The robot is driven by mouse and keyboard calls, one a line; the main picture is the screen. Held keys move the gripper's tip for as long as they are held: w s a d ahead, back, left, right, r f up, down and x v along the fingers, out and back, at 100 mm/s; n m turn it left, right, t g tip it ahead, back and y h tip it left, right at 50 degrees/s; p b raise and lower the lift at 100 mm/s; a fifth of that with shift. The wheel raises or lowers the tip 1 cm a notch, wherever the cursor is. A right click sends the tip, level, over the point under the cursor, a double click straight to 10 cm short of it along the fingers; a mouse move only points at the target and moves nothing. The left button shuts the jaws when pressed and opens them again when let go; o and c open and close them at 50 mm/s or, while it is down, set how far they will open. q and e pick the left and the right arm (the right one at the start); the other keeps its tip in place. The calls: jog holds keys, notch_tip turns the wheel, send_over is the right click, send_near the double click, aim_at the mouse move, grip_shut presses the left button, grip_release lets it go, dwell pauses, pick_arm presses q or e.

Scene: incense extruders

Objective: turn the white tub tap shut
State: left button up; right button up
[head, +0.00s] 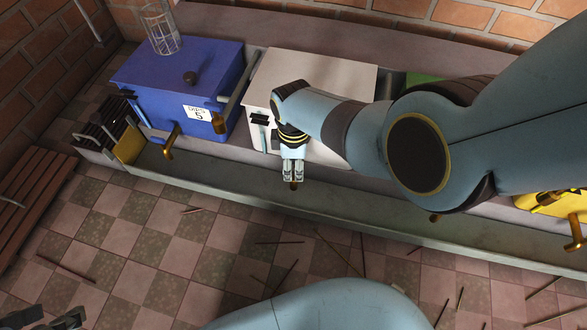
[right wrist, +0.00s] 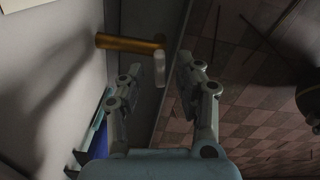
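The white tub (head: 318,78) stands in the trough at the back, to the right of the blue tub. Its brass tap (right wrist: 125,42) sticks out from the tub's pale wall in the right wrist view. In the head view only a small bit of the tap (head: 294,187) shows below my right gripper, which hides the rest. My right gripper (head: 293,177) points down in front of the tub, partly open, with a gap between its fingertips. My left gripper (head: 62,320) is at the bottom left corner, partly cut off.
The blue tub (head: 170,82) with its own tap (head: 170,140) and a wire basket (head: 160,30) stands on the left. A yellow tub (head: 540,203) is at the far right. The trough's front edge (head: 230,197) runs along below. Thin sticks litter the tiled floor.

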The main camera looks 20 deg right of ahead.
jog(key=shift+f, duration=0.3)
grip_shut()
jog(key=shift+r+m, duration=0.1)
jog(key=shift+m, duration=1.3)
grip_release()
